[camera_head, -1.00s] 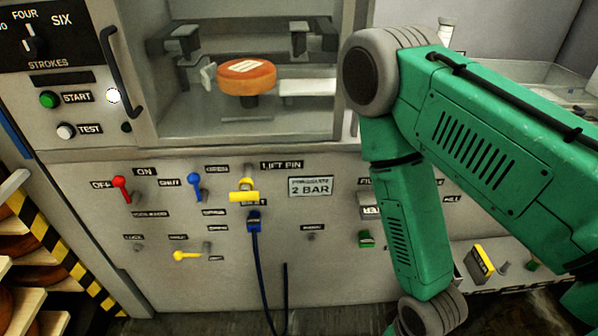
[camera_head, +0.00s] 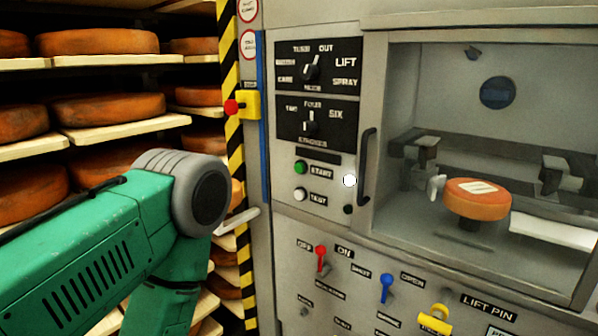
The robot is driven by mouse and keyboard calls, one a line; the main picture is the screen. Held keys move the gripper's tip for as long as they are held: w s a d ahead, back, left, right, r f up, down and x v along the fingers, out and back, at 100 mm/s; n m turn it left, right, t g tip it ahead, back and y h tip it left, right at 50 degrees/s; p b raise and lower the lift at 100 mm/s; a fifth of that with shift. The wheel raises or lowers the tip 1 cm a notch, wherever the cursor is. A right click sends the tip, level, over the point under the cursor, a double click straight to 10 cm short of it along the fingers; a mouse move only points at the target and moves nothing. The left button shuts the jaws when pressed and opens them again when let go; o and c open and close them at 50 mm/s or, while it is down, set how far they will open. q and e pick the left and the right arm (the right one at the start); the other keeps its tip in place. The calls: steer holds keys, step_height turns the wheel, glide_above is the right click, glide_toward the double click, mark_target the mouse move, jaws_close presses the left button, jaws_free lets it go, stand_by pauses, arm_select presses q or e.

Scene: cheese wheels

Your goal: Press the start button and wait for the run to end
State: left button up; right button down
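The green START button (camera_head: 300,168) is on the grey machine's front panel, left of the window. A white TEST button (camera_head: 300,194) sits just below it. A bright white round spot (camera_head: 349,180) shows to the right of START. Behind the window, an orange cheese wheel (camera_head: 477,199) with a pale label rests on a support. My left arm comes in from the left, with its elbow left of the panel; its gripper is out of the picture. My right arm and gripper are not in view. Nothing touches the START button.
Cheese shelves (camera_head: 95,136) stand at the left behind my arm. A red stop button on a yellow box (camera_head: 242,105) is by the striped post. A dark door handle (camera_head: 367,166) stands out right of START. Red, blue and yellow levers sit below. Space before START looks clear.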

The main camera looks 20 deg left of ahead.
arm_select(q)
jaws_close()
steer(key=shift+r, duration=0.1)
stand_by(1.2)
